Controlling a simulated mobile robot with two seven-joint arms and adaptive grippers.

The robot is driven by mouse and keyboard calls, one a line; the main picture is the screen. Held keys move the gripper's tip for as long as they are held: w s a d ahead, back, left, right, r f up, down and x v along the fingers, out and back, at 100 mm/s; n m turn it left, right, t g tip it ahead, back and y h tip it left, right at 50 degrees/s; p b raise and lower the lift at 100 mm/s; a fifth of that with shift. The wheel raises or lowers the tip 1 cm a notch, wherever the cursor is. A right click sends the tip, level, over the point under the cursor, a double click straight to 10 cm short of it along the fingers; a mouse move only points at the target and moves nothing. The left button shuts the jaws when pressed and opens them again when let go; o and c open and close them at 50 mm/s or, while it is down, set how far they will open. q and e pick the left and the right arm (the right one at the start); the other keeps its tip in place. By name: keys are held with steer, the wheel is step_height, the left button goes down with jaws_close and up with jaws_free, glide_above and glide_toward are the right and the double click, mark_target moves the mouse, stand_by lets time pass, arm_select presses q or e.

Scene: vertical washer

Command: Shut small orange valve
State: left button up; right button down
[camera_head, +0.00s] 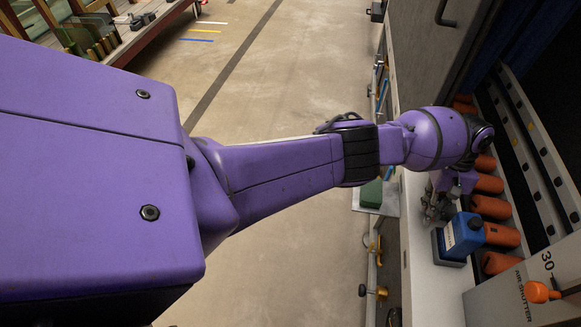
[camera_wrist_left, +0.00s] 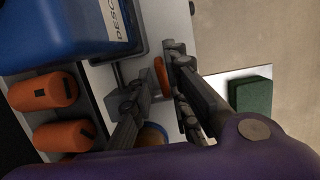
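A small orange valve handle (camera_wrist_left: 160,76) shows in the left wrist view as a narrow upright piece beside a grey fitting. My left gripper (camera_wrist_left: 152,84) is open, with one finger on each side of this handle; I cannot tell whether either finger touches it. In the head view my left gripper (camera_head: 437,203) is small and dark, over the white ledge beside the blue container. I cannot make out the small valve there. My right gripper is in neither view.
A blue container (camera_head: 463,236) stands close to my left gripper. Several orange cylinders (camera_head: 491,207) line the machine behind it. An orange knob (camera_head: 538,292) sits on the "AIR SHUTTER" panel. A green block (camera_head: 371,194) lies on a side plate. Open floor (camera_head: 290,240) lies left of the machine.

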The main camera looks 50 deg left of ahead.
arm_select(q)
steer(key=v, duration=1.2)
steer(key=shift+w, duration=0.1)
